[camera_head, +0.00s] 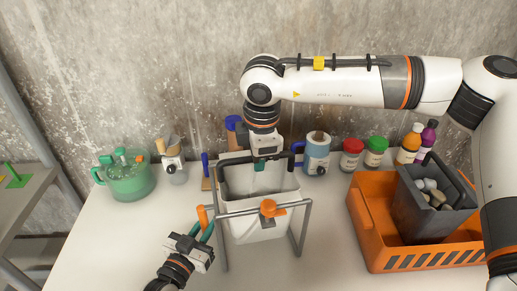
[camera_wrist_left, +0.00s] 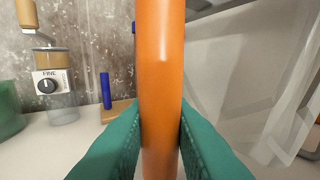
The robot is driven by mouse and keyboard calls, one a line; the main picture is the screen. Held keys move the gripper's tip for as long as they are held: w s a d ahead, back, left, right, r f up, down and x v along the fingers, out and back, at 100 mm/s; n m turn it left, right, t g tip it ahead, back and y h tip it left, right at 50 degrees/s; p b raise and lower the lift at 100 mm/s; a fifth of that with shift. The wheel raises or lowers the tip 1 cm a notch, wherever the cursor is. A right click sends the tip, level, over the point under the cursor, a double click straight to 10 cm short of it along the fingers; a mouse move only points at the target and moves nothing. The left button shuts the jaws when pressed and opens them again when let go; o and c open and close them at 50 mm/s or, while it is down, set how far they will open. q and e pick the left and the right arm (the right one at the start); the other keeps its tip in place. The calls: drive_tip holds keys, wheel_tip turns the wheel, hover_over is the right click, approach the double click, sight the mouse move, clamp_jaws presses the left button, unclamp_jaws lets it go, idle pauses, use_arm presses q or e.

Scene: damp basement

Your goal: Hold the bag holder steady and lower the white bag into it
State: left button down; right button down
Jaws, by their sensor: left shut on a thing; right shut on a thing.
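The bag holder (camera_head: 304,230) is a grey metal frame standing on the table, with an orange knob at its front and an orange handle (camera_head: 203,216) on its left. My left gripper (camera_head: 206,228) is shut on that upright handle, which fills the middle of the left wrist view (camera_wrist_left: 160,80) between green fingers. The white bag (camera_head: 258,230) is upright and open-topped with a dark rim. Its lower part shows within the frame; its bottom is partly hidden. My right gripper (camera_head: 261,163) is shut on the bag's back rim from above. The bag's pale side fills the left wrist view's right (camera_wrist_left: 245,75).
An orange crate (camera_head: 372,225) with a dark bin (camera_head: 415,215) stands at right. The table's front left is clear.

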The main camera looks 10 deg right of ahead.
drive_tip(key=shift+f, duration=0.15)
drive_tip(key=c, duration=1.3)
unclamp_jaws()
drive_tip(key=shift+c, duration=0.2)
wheel_tip(320, 180, up, 12)
drive_tip(key=s, duration=0.2)
drive_tip(key=shift+s+f, duration=0.15)
drive_tip(key=shift+s, duration=0.05)
use_arm(q)
drive_tip(key=c, duration=1.2)
unclamp_jaws()
